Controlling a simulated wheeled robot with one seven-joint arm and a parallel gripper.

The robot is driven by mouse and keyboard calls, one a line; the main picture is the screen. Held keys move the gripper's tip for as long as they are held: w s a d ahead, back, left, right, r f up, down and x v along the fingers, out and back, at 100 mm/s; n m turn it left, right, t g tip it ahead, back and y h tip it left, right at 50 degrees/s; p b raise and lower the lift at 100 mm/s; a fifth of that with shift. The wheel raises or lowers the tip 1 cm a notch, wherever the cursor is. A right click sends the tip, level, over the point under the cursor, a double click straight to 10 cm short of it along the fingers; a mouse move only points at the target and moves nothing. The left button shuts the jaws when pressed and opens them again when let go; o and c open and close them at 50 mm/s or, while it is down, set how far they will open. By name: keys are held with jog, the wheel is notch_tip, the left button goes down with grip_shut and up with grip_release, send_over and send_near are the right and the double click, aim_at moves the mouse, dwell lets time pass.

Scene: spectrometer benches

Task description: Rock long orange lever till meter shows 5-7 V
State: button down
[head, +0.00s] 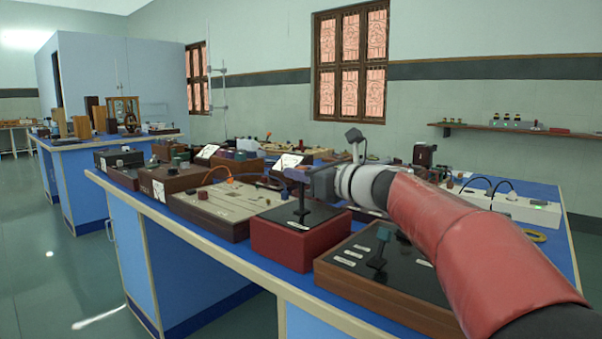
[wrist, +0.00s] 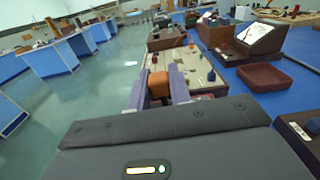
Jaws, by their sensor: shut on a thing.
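My gripper (head: 297,174) is above a red box with a black top (head: 298,242) near the front edge of the bench. A thin dark upright rod (head: 302,203) rises from that top to my gripper. In the wrist view, the two purple fingers of my gripper (wrist: 159,88) are shut on an orange block (wrist: 158,82), which looks like the lever's end. The rest of the lever is hidden there. A sloped white-faced meter (wrist: 258,33) stands farther along the bench; it also shows in the head view (head: 288,161). Its reading is too small to make out.
A pale wire board (head: 225,198) sits left of the red box. A brown box with a black top and small lever (head: 365,262) stands to the right, below my arm. A white strip with plugs (head: 510,205) lies at the right. The floor aisle (head: 60,260) is clear.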

jog(key=shift+w+d+r+m+p, duration=0.2)
jog(key=shift+w+d+m+p, duration=0.25)
jog(key=shift+p, duration=0.55)
jog(key=shift+w+m+p, duration=0.15)
jog(key=shift+m+p, duration=0.2)
jog(key=shift+p, duration=0.1)
jog(key=shift+w+d+f, duration=0.35)
jog(key=shift+w+d, duration=0.05)
jog(key=c, duration=1.3)
grip_release()
jog(key=shift+b+v, duration=0.6)
jog(key=shift+v, duration=3.3)
